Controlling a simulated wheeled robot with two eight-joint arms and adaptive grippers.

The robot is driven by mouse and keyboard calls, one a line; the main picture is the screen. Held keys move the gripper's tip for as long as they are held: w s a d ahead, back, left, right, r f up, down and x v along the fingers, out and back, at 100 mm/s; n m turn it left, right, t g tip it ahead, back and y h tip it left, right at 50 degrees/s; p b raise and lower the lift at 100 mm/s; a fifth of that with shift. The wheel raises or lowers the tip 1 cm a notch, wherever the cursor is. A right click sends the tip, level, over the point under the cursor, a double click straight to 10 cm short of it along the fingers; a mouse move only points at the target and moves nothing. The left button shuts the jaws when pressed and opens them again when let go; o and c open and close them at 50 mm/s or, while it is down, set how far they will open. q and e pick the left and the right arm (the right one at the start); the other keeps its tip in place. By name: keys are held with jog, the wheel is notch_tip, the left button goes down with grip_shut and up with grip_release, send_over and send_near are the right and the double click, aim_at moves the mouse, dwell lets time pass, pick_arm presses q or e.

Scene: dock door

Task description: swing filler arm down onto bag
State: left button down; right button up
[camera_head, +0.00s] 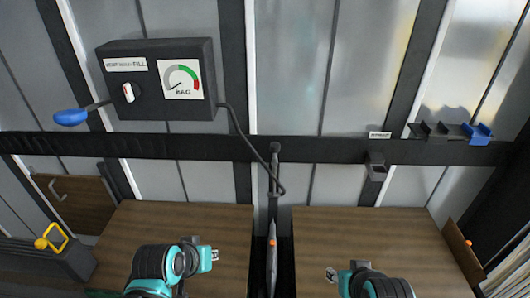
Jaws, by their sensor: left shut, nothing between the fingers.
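The filler arm (274,190) is a thin grey wand with an orange part near its lower end. It runs from the dark wall rail down into the narrow gap between two brown loads. A black hose joins its upper end to a dark control box (150,109) with a knob, a gauge marked BAG and a blue-handled lever (71,117). My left gripper (213,255) is shut and empty over the left load, apart from the filler arm. My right gripper (331,275) is over the right load; its fingers are unclear.
The brown left load (225,225) and right load (370,228) flank the gap. The rail holds a small dark bracket (376,166) and a black holder with a blue part (478,133) at right. A yellow hook (50,238) stands at far left.

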pick_arm(q)
jog(key=w+d+r+n+h+p, duration=0.1)
jog(key=w+d+r+n+h, duration=0.15)
jog(key=w, duration=0.55)
jog(key=w+d+r+n+h+p, duration=0.1)
jog(key=w+d+r+h, duration=0.25)
jog(key=w, duration=0.55)
jog(key=n+t+h+p, duration=0.2)
jog(key=h+p, duration=0.1)
jog(key=h, duration=0.5)
send_near(267, 153)
jog(key=s+r, duration=0.2)
jog(key=shift+s, duration=0.35)
jog(key=shift+d, duration=0.15)
jog(key=b+x, duration=0.2)
jog(key=x, duration=0.6)
jog(key=shift+w+d+b, duration=0.25)
jog(key=shift+b, duration=0.05)
jog(key=shift+w+d+r, duration=0.1)
jog(key=shift+w+d, duration=0.2)
jog(key=shift+d, duration=0.2)
